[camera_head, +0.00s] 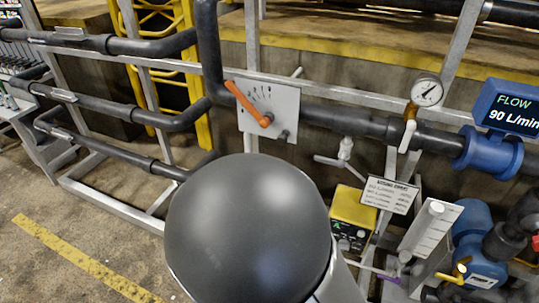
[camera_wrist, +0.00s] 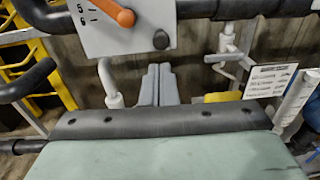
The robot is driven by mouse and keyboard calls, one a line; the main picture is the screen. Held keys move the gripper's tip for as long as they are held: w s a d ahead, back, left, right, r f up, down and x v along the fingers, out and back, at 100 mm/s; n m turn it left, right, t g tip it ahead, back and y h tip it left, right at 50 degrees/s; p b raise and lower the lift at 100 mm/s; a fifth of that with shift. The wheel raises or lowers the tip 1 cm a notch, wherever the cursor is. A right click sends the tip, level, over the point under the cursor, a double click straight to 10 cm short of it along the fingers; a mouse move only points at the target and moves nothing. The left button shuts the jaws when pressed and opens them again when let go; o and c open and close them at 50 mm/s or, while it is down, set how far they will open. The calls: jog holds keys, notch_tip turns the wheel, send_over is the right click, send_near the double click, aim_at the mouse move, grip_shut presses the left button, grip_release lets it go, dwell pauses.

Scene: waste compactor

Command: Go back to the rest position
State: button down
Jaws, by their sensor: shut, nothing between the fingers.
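My gripper (camera_wrist: 159,84) shows in the wrist view as two grey fingers pressed together, with nothing between them. It points toward the pipework below a white dial plate (camera_wrist: 120,25). The plate carries an orange lever (camera_wrist: 112,12) and a dark knob (camera_wrist: 161,40). My gripper looks apart from the plate, though the gap is hard to judge. In the head view, the rounded dark part of my arm fills the lower middle and hides my gripper. The plate (camera_head: 268,110) and its tilted orange lever (camera_head: 249,104) show above it.
Dark pipes (camera_head: 345,120) run across on a grey metal frame (camera_head: 175,70). At the right are a pressure gauge (camera_head: 427,91), a blue flow display (camera_head: 508,107) reading 90 L/min, a yellow box (camera_head: 354,216) and a white sign (camera_head: 391,195). Floor (camera_head: 60,190) is open at the lower left.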

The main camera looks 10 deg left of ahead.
jog(key=v, duration=0.4)
jog(key=s+d+f+m+g+h, duration=0.25)
jog(key=d+m+g, duration=0.4)
jog(key=d, duration=0.45)
jog(key=s+d+f+m+g+h, duration=0.15)
jog(key=s+d+m+g, duration=0.25)
jog(key=d+m+g, duration=0.5)
jog(key=s+d+f+m+y, duration=0.1)
jog(key=s+d+m+y, duration=0.3)
jog(key=s+m+y, duration=0.6)
jog(key=s+m, duration=0.2)
jog(key=m, duration=0.4)
jog(key=shift+s, duration=0.15)
